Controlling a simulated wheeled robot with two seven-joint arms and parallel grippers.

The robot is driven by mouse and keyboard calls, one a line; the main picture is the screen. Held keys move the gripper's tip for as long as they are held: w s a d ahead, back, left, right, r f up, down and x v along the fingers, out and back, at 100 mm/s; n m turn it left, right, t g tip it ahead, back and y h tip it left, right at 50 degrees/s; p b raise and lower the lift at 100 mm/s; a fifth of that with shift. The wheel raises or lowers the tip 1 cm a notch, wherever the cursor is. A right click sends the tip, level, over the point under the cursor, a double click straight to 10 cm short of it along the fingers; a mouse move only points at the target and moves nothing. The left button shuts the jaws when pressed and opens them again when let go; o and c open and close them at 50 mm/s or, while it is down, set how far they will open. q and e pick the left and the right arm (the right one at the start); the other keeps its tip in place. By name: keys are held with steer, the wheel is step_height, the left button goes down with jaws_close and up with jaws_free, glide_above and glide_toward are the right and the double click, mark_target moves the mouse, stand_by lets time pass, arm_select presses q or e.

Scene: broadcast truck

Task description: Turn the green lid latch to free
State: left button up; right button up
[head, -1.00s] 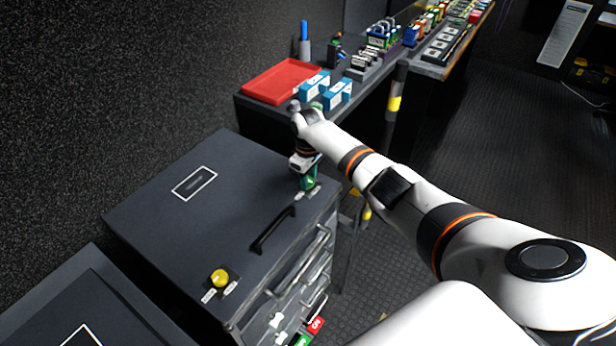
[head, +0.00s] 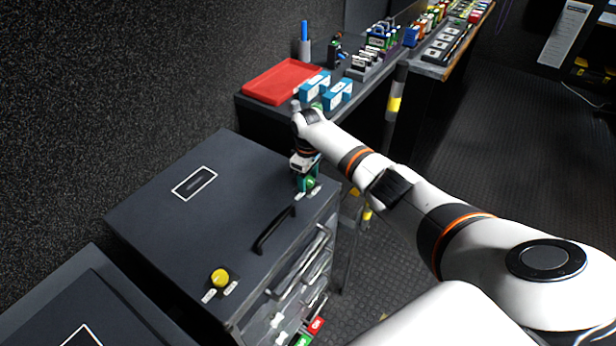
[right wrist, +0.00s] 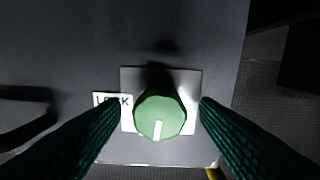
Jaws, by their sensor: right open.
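The green lid latch (right wrist: 160,112) is a round knob on a light plate (right wrist: 190,85) near the edge of the dark case lid (head: 160,215). It also shows small in the head view (head: 311,184), partly covered by the gripper. Its white mark points to the bottom of the wrist picture. A label reading LOCK (right wrist: 112,101), partly hidden, lies left of it. My right gripper (head: 306,184) is over the latch. Its two teal fingers are spread on either side of the knob, with gaps between. My left gripper is not in view.
A yellow knob (head: 219,278) with small labels sits on the lid's near corner. A black handle (head: 273,230) stands up between the two knobs. A red tray (head: 283,81) and teal blocks (head: 338,94) lie on the bench behind.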

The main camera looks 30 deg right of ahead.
mark_target(308, 180)
step_height(308, 180, up, 12)
steer(key=b, duration=0.1)
stand_by(0.5)
stand_by(0.4)
